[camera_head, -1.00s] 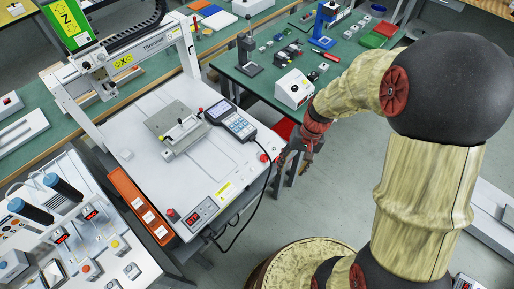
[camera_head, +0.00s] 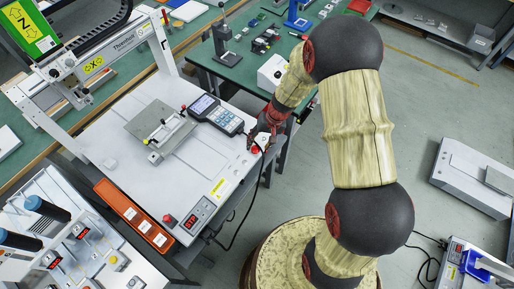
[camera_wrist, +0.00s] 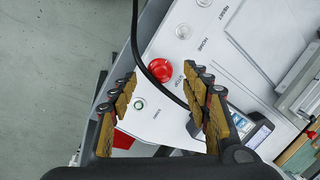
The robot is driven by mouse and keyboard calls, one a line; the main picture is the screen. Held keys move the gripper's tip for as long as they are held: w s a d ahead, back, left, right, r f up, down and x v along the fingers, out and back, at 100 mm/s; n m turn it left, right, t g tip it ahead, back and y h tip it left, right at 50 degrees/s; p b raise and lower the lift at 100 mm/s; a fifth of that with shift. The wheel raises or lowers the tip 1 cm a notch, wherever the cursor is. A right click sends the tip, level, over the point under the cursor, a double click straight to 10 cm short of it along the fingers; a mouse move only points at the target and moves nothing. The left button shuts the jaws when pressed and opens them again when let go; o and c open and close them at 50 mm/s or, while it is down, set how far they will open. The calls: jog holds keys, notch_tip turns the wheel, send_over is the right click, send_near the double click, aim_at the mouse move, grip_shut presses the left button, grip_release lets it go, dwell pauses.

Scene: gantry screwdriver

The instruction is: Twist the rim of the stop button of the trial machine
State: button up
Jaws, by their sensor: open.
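The red stop button (camera_wrist: 161,69) sits on the white top plate of the trial machine (camera_head: 150,95), with a STOP label beside it. It also shows in the head view as a red spot (camera_head: 254,150) at the plate's right edge, close to my gripper (camera_head: 263,140). In the wrist view my gripper (camera_wrist: 162,85) is open and empty, its fingers apart on either side of the picture. The button appears just beyond the fingertips, roughly between their lines. I cannot tell the exact height above it, and no contact shows.
A black cable (camera_wrist: 137,45) curves past the stop button between the fingers. The handheld pendant (camera_head: 215,113) lies close by. Another red button (camera_head: 169,219) stands at the front corner.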

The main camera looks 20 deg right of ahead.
jog(key=x, duration=0.2)
jog(key=shift+f+b, duration=0.25)
jog(key=shift+b, duration=0.05)
jog(key=c, duration=0.3)
jog(key=c, duration=0.7)
jog(key=shift+c, duration=0.8)
